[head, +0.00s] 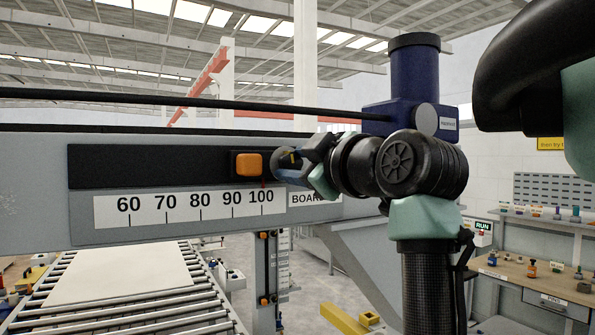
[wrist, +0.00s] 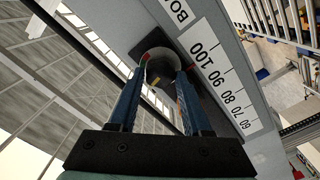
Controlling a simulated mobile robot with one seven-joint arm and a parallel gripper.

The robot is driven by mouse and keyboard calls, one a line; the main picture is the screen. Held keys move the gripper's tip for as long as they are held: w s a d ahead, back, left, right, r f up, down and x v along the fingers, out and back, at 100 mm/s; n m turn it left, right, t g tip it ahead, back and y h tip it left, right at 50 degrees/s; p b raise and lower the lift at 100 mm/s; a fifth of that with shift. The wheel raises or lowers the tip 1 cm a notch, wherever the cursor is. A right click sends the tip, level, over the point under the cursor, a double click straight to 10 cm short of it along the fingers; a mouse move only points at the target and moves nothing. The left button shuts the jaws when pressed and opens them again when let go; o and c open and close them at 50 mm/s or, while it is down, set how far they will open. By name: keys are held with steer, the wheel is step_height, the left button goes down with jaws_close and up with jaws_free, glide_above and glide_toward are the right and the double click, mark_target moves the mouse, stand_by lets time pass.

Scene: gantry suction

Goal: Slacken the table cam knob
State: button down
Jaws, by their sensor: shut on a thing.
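A dark round knob (head: 281,160) sits on the front of the grey beam, at the right end of a black slot. My gripper (head: 297,161) reaches it from the right in the head view, with its fingers on either side of the knob. In the wrist view the blue fingers of my gripper (wrist: 161,72) are shut on the round knob (wrist: 158,56), which has a light rim and a small yellow mark. The fingers and my wrist hide part of the knob in the head view.
An orange block (head: 247,163) sits in the slot close left of the knob, above a white scale (head: 180,209) near 100. A roller conveyor (head: 120,290) bearing a pale board lies below left. A workbench (head: 530,275) stands at right.

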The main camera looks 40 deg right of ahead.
steer(key=shift+n, duration=0.5)
steer(key=c, duration=0.7)
jaws_free()
steer(key=o, duration=0.4)
steer(key=shift+w+d+f, duration=0.1)
steer(key=shift+w, duration=0.05)
steer(key=shift+c, duration=0.2)
steer(key=shift+a, duration=0.2)
